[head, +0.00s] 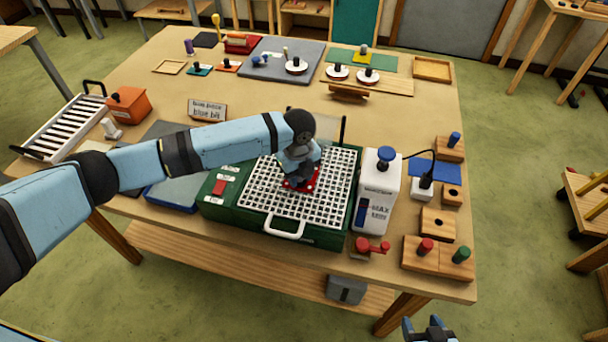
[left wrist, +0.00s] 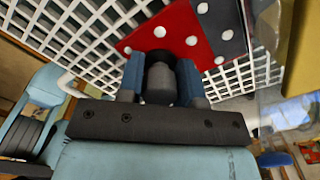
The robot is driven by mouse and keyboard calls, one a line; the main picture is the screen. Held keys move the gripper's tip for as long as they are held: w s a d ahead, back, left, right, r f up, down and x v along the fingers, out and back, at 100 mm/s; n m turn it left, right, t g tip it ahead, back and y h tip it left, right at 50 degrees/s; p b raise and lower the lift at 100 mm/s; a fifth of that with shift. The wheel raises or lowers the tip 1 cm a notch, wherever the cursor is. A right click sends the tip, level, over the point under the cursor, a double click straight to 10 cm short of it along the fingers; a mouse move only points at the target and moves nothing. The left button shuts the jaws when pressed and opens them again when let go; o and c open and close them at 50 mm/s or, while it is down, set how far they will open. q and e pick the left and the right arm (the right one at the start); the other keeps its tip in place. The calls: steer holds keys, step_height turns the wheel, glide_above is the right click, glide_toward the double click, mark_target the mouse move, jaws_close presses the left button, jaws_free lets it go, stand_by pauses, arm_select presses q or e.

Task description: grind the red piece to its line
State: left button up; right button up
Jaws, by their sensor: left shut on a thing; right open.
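The red piece (head: 314,182) lies on the white grid (head: 262,198) of the green grinder (head: 325,236). In the left wrist view the red piece (left wrist: 188,30) has white dots, and a dark grey dotted strip (left wrist: 225,22) borders it. My left gripper (head: 299,178) points down over it; its blue fingers (left wrist: 160,82) are shut on a dark knob (left wrist: 160,60) at the red piece. The gripper hides much of the piece in the head view. I cannot make out a line on it. My right gripper (head: 430,330) is open and empty at the bottom edge, in front of the table.
A white bottle (head: 376,195) marked MAX and MIN stands right of the grinder. Wooden blocks with coloured pegs (head: 437,255) and a red crank-like part (head: 371,246) are at the front right. A slatted rack (head: 68,128) is at the left, and several knobbed pieces lie at the back.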

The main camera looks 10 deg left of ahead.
arm_select(q)
steer(key=shift+a, duration=0.2)
stand_by(0.3)
steer(key=shift+w+a+r, duration=0.1)
steer(key=shift+w+a, duration=0.1)
steer(key=shift+a, duration=1.15)
steer(key=shift+d, duration=0.15)
steer(key=shift+s+d, duration=0.15)
steer(key=shift+d, duration=1.2)
steer(key=shift+d, duration=0.1)
steer(key=shift+d, duration=1.3)
steer(key=shift+a, duration=0.2)
